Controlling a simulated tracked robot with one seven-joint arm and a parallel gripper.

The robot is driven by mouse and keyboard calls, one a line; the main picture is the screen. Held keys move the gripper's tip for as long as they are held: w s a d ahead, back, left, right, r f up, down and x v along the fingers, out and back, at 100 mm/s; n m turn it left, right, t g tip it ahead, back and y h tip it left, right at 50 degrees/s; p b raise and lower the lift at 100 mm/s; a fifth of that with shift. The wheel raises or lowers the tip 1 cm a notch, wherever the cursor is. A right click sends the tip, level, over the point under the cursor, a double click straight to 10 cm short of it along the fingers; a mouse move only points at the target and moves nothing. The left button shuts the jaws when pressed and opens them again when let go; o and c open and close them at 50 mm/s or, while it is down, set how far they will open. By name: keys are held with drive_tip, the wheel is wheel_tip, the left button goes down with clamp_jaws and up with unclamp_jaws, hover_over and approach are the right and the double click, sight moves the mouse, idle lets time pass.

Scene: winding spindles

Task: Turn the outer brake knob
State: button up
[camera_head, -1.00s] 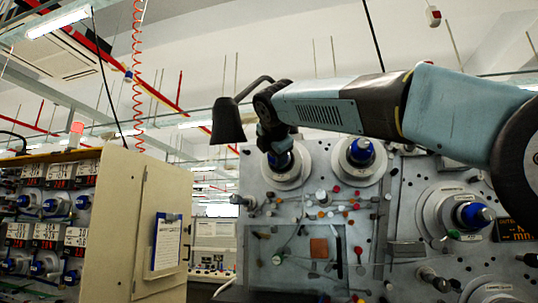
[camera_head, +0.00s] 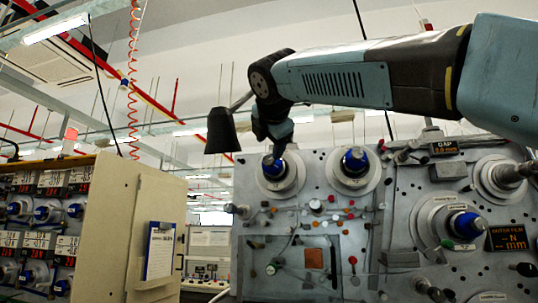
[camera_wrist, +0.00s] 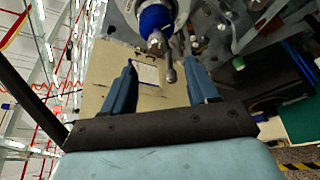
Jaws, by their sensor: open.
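A large grey winding panel (camera_head: 345,215) carries several spindles and many small knobs. I cannot tell for sure which one is the outer brake knob. My gripper (camera_head: 275,156) is at the panel's upper left, over the upper-left blue spindle (camera_head: 274,171), which it partly covers. In the wrist view my gripper (camera_wrist: 160,76) is open, with two blue fingers apart. A grey rod with a rounded end (camera_wrist: 170,73) shows between the fingers, and I cannot tell whether it touches them. A blue spindle (camera_wrist: 154,20) is just beyond the fingertips.
Another blue spindle (camera_head: 355,160) stands right of my gripper. A lower-right spindle (camera_head: 467,225) sits beside an outer film display (camera_head: 507,238). A beige cabinet (camera_head: 115,235) with a clipboard (camera_head: 160,250) stands at the left. A dark hanging lamp-like shape (camera_head: 221,130) is left of my arm.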

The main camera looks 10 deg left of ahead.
drive_tip(key=shift+v, duration=2.05)
drive_tip(key=shift+f, duration=0.1)
drive_tip(key=m+g+y, duration=0.7)
drive_tip(key=m+y, duration=0.4)
drive_tip(key=m, duration=2.2)
approach(268, 166)
drive_tip(key=x, duration=0.3)
drive_tip(key=r+x, duration=0.1)
drive_tip(key=x, duration=0.6)
drive_tip(key=shift+w+r, duration=0.15)
drive_tip(key=shift+r, duration=0.05)
drive_tip(key=shift+c, duration=0.4)
